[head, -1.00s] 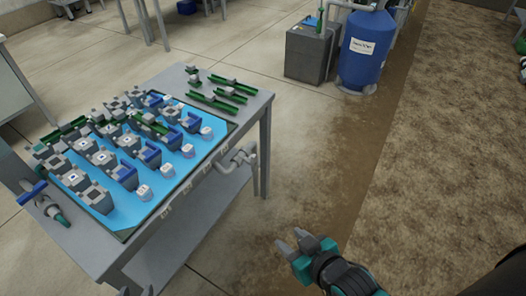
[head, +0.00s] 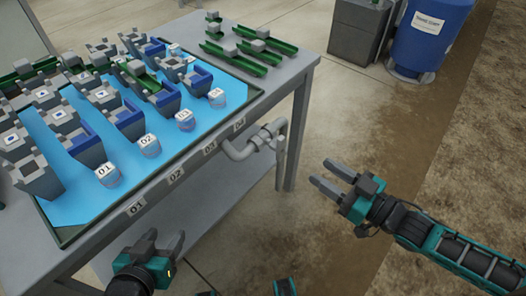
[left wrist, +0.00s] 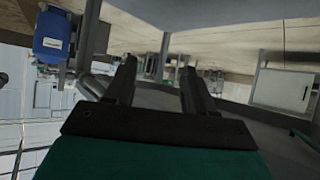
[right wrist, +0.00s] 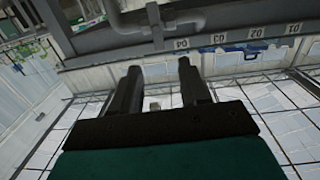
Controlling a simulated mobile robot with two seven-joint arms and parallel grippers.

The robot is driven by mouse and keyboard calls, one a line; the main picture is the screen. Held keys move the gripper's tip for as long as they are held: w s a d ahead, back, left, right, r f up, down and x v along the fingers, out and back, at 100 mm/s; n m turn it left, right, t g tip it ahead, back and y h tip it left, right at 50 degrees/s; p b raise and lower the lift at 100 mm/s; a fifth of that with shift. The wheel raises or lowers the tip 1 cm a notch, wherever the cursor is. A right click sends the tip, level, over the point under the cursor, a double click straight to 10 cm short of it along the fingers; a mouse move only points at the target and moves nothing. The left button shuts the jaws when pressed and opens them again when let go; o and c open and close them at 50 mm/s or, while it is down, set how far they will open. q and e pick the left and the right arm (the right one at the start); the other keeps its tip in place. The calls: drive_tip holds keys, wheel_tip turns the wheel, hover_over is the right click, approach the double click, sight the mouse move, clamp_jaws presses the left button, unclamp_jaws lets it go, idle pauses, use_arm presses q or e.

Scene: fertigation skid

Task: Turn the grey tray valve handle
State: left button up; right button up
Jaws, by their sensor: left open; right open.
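The grey tray valve (head: 240,152) is on grey pipework at the right side of the tray table, below label 04. A short grey piece at its outer end (head: 281,150) looks like the handle. The pipework (right wrist: 185,20) also shows at the top of the right wrist view. My right gripper (head: 322,174) is open and empty, right of the valve and apart from it, fingers pointing toward the table. It shows in its wrist view (right wrist: 160,66). My left gripper (head: 163,240) is open and empty, in front of the table edge near label 02.
The table's blue tray (head: 92,205) holds several grey and blue blocks and clear cups. Green channel pieces (head: 265,52) lie at its back corner. A table leg (head: 293,140) stands behind the valve. A blue drum (head: 430,35) and grey box (head: 358,30) stand farther back. Floor at right is clear.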

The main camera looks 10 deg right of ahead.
sight(283, 145)
drive_tip(key=shift+y, duration=0.3)
drive_tip(key=b+x, duration=0.1)
drive_tip(key=x, duration=0.3)
drive_tip(key=b+x, duration=0.1)
drive_tip(key=x, duration=0.3)
drive_tip(key=b+x, duration=0.1)
drive_tip(key=x, duration=0.3)
drive_tip(key=shift+w+d+f+b, duration=0.15)
drive_tip(key=shift+w+f+b, duration=0.1)
drive_tip(key=shift+w+b, duration=0.2)
drive_tip(key=shift+w+a, duration=0.3)
drive_tip(key=shift+w, duration=0.05)
use_arm(q)
drive_tip(key=f, duration=0.1)
drive_tip(key=w+d+f, duration=0.1)
drive_tip(key=shift+f, duration=0.3)
use_arm(e)
drive_tip(key=shift+c, duration=0.3)
use_arm(q)
drive_tip(key=shift+a, duration=0.1)
use_arm(e)
clamp_jaws()
